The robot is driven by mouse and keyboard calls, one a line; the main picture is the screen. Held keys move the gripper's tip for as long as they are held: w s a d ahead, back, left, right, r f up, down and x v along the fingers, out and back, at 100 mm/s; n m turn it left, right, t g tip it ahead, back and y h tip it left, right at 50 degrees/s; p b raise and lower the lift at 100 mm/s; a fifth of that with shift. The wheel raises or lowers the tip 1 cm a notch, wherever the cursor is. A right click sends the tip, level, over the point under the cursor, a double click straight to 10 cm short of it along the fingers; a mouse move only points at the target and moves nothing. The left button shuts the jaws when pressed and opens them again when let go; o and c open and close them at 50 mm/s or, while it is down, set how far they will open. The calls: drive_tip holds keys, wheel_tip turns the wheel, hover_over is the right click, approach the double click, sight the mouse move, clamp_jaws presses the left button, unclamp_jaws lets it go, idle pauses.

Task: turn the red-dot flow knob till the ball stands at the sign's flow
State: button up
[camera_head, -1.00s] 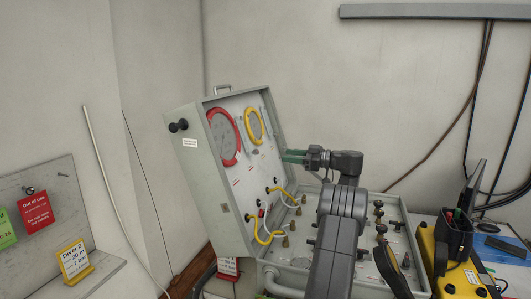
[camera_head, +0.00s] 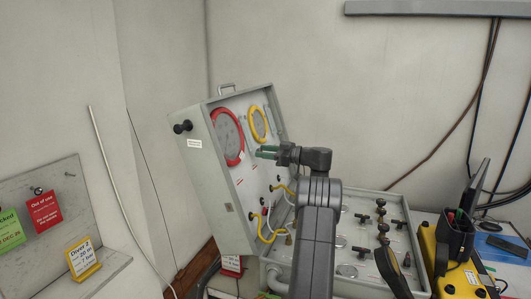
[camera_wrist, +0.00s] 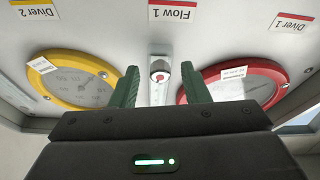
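My gripper (camera_wrist: 160,83) is open, one green finger on each side of the knob. I see no contact. In the head view my gripper (camera_head: 259,153) is in front of the open case's lid panel, near the gauges. The yellow sign (camera_head: 82,259) at lower left reads Diver 2; its smaller figures are hard to read. The ball cannot be made out in either view.
A red gauge (camera_head: 228,136) and a yellow gauge (camera_head: 258,123) flank the strip. Yellow hoses (camera_head: 262,230) and dark valve handles (camera_head: 381,228) stand lower in the case. A yellow instrument box (camera_head: 462,277) is at right. A red Out of use sign (camera_head: 44,211) hangs left.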

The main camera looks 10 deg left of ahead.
clamp_jaws()
drive_tip(key=shift+w+n+g, duration=0.1)
drive_tip(key=shift+n+g, duration=0.45)
drive_tip(key=shift+n, duration=0.9)
drive_tip(key=shift+w+n+g, duration=0.1)
drive_tip(key=shift+n+g, duration=0.45)
drive_tip(key=shift+n, duration=0.9)
drive_tip(key=shift+o, duration=0.4)
unclamp_jaws()
drive_tip(key=shift+d, duration=0.1)
drive_tip(key=d, duration=0.7)
drive_tip(key=shift+s+d+r, duration=0.15)
drive_tip(key=shift+s+d, duration=0.05)
drive_tip(key=shift+s, duration=0.05)
